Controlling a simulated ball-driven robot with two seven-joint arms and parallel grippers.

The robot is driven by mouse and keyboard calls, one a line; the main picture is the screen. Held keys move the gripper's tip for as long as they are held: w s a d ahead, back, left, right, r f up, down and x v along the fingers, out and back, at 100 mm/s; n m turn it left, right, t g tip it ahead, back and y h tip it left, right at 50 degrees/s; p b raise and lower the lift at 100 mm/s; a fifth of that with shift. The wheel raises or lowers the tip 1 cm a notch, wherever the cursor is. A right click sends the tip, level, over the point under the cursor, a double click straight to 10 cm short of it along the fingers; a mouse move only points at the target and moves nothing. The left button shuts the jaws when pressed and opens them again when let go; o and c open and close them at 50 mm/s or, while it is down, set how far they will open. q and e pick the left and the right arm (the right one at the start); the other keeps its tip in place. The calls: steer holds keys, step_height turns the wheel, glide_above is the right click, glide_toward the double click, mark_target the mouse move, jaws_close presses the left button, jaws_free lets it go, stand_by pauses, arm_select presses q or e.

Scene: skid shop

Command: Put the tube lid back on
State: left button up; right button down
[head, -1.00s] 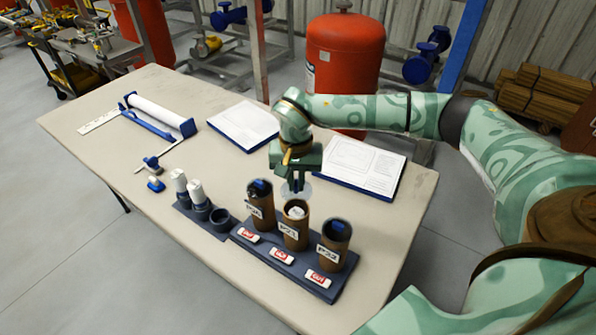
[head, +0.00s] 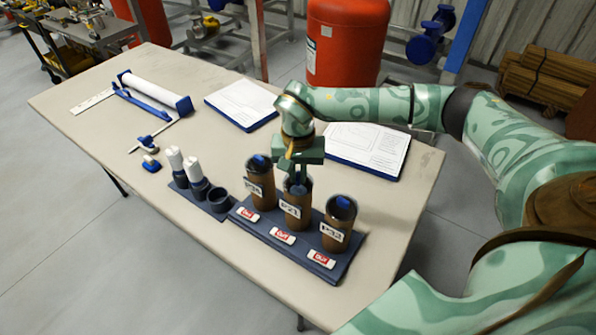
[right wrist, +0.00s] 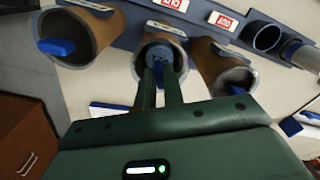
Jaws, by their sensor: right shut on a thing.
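Three brown cardboard tubes stand in a dark rack (head: 285,250). The middle tube (head: 292,213) carries a white label and also shows in the right wrist view (right wrist: 150,40). My right gripper (head: 296,184) points down at its mouth, shut on a round blue-grey lid (right wrist: 162,72). The lid is at the middle tube's mouth. I cannot tell whether it is fully seated, as the fingers cover part of it. The left tube (head: 262,185) and right tube (head: 338,225) each show something blue in their mouths. My left gripper is not in view.
White-topped dark holders (head: 195,177) and an empty cup (head: 219,198) stand left of the rack. Red-and-white tags (head: 282,236) lie before the tubes. Paper boards (head: 366,150) lie behind, and a white roll (head: 155,92) on a blue stand is at far left.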

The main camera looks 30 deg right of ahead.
steer(key=shift+r+p, duration=0.1)
steer(key=shift+p, duration=0.5)
stand_by(0.8)
steer(key=shift+f, duration=0.25)
stand_by(0.8)
steer(key=shift+p, duration=0.45)
stand_by(0.3)
steer(key=c, duration=0.9)
jaws_free()
steer(key=shift+c, duration=0.2)
steer(key=shift+r, duration=0.1)
step_height(320, 180, up, 7)
steer(key=p, duration=0.6)
